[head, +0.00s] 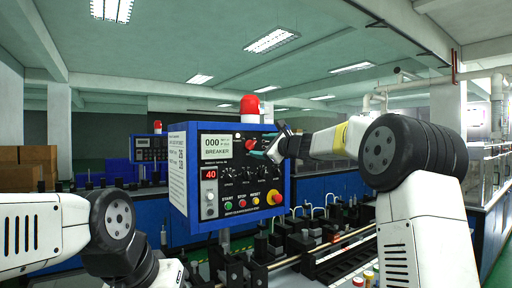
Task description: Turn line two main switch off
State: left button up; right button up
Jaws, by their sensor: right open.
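A blue-framed control box (180,205) with a black face stands in the middle. Its upper label reads "BREAKER", and a red switch knob (250,144) sits at the right of that part. My right gripper (268,153) is open at the upper right of the face, close to the red knob; I cannot tell whether it touches. The gripper hides part of the panel there. Below are a red "40" display (209,174), several dials, start, stop and reset buttons, and a red mushroom button (274,198) on yellow. My left arm is at lower left, its gripper out of view.
A red beacon (250,106) tops the box. A second control box (151,148) stands farther back at left. Black machine fixtures and rails (335,262) lie below and right of the box. Brown cartons (30,165) are at far left.

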aim_at(253, 145)
jog(key=shift+x, duration=1.95)
jog(key=c, duration=1.4)
